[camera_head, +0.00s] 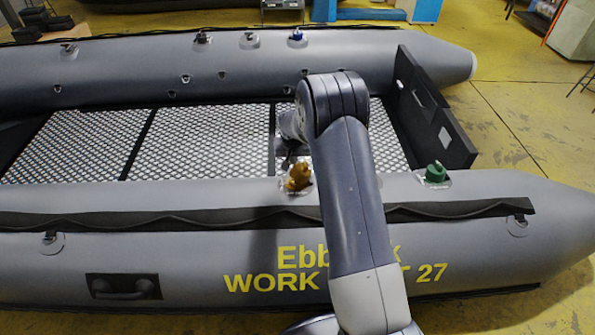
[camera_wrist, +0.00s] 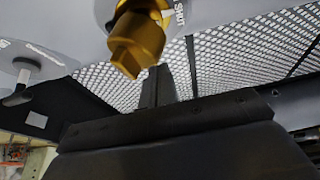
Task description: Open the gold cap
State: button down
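The gold cap (camera_head: 299,177) sits on top of the boat's near grey tube, just left of my forearm. In the wrist view the gold cap (camera_wrist: 137,45) is close, at the top, with a blocky grip and a label with lettering beside it. My gripper (camera_wrist: 157,84) shows there as dark fingers close together at the centre, just below the cap, with nothing seen between them. A small gap seems to lie between cap and fingertips, though contact is hard to judge. In the head view my gripper is mostly hidden by my arm, just above the cap.
A green cap (camera_head: 436,174) stands to the right on the near tube. A blue cap (camera_head: 296,36) and several other fittings are on the far tube. A black-and-grey fitting (camera_wrist: 22,88) shows left in the wrist view. The patterned floor (camera_head: 195,140) is clear.

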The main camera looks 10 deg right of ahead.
aim_at(294, 168)
jog(key=shift+w+a+r+p, duration=0.2)
jog(key=shift+w+a+r, duration=0.1)
jog(key=shift+a+r, duration=0.4)
jog(key=shift+w+a+r+p, duration=0.2)
jog(key=shift+w+a+r, duration=0.1)
jog(key=shift+a+r, duration=0.4)
jog(key=shift+f, duration=0.15)
jog(key=shift+s+d+f+b, duration=0.3)
jog(key=shift+s+d+f, duration=0.05)
jog(key=shift+d+f, duration=0.5)
jog(key=shift+s+d+f+b, duration=0.35)
jog(key=shift+d+f, duration=0.35)
jog(key=shift+d, duration=0.25)
jog(key=shift+s+d+f+b, duration=0.25)
jog(key=shift+s+d+f, duration=0.1)
jog(key=shift+d+f, duration=0.5)
jog(key=shift+r, duration=0.1)
